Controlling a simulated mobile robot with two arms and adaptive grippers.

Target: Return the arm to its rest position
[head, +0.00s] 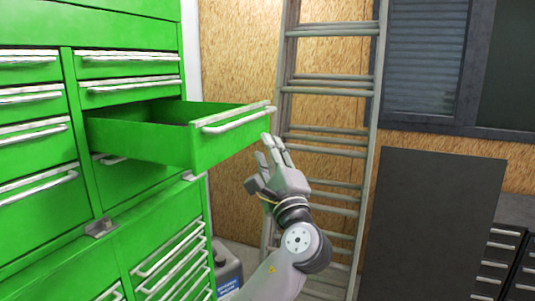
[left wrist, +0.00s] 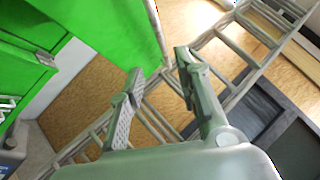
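My left arm (head: 299,243) reaches up from the bottom of the head view. Its left gripper (head: 261,161) is just right of and slightly below the front of an open green drawer (head: 236,148). In the left wrist view the two fingers of the left gripper (left wrist: 159,64) stand apart with nothing between them, so it is open and empty. The green drawer front (left wrist: 120,25) fills the top of that view, beyond the fingers. I cannot tell whether a fingertip touches the drawer. My right gripper is not in view.
A green tool cabinet (head: 35,105) with several shut drawers fills the left side. A metal ladder (head: 368,150) leans at the chipboard wall behind the gripper. A dark panel (head: 430,225) stands to the right. A grey canister (head: 226,268) sits low beside the cabinet.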

